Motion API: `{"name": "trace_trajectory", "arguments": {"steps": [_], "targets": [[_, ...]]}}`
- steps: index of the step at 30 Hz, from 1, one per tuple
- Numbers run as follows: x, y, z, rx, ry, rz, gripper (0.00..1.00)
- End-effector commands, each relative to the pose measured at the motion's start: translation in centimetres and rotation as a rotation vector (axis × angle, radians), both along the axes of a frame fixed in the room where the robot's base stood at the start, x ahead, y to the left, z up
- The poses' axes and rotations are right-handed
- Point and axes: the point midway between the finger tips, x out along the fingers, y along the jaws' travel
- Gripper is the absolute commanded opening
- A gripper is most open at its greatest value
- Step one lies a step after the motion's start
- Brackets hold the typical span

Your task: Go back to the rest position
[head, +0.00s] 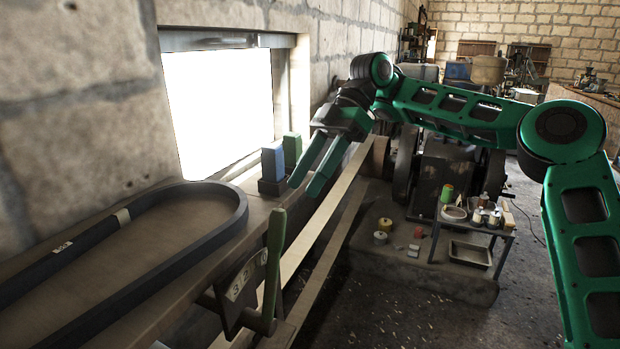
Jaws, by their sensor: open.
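My gripper (305,180) hangs at the end of my green arm, in the middle of the head view. Its two green fingers point down and to the left, parted, with nothing seen between them. It is in front of the flat belt (322,212) and to the right of the blue box and green box on the sill. A lever with a green handle (276,238) stands below the gripper, apart from it in the picture. Its bracket carries a number plate (240,279).
A dark belt loop (238,209) lies on the ledge (190,225) at left. A blue box (272,161) and a green box (292,149) stand by the bright window (220,105). A small table (470,226) with jars is at right. Open floor (400,315) lies at the front.

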Motion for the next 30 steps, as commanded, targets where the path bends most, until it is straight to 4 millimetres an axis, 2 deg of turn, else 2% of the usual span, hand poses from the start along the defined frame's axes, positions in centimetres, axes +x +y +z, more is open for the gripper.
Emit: {"name": "trace_trajectory", "arguments": {"steps": [4,8,11,16,20,23,26,30], "targets": [[-0.4,0.0,-0.3,-0.03,0.007,-0.012,0.43],[-1.8,-0.1,-1.6,-0.151,0.033,-0.077,0.43],[-3.0,-0.8,-3.3,-0.292,0.064,-0.179,0.43],[-4.1,-3.3,-6.5,-0.521,0.115,-0.413,0.43],[-4.5,-6.6,-8.8,-0.667,0.146,-0.627,0.43],[-4.7,-9.8,-10.2,-0.76,0.166,-0.808,0.43],[-5.0,-13.5,-11.3,-0.836,0.186,-0.997,0.43],[-6.0,-19.5,-12.4,-0.912,0.215,-1.274,0.43]]}}
